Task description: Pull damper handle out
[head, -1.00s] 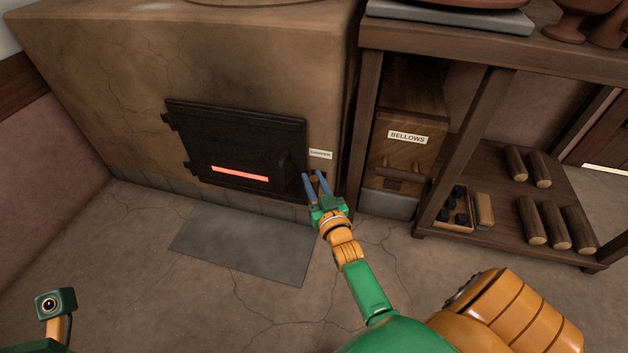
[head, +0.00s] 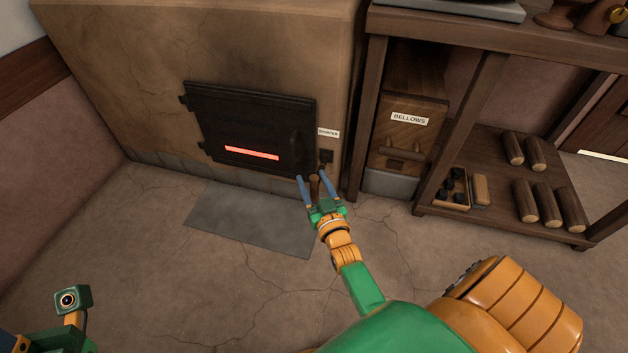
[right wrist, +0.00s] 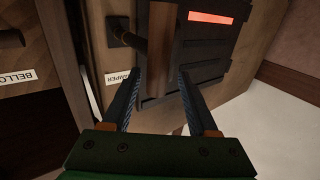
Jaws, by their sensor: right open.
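The damper handle (head: 315,187) is a brown wooden grip between the spread fingers of my right gripper (head: 312,178). In the right wrist view the handle (right wrist: 159,50) stands off a small dark wall plate (right wrist: 118,30) on a dark rod. The plate also shows in the head view (head: 326,157), under the white damper label (head: 328,132). My right gripper (right wrist: 165,85) is open, with a finger on each side of the handle and gaps visible beside it. My left wrist shows at the lower left of the head view; its fingers are out of view.
The black furnace door (head: 235,125) with a glowing slot is just left of the handle. A grey floor plate (head: 245,222) lies below it. To the right stand the bellows box (head: 408,145) and a wooden shelf (head: 470,212) with logs. The floor in front is clear.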

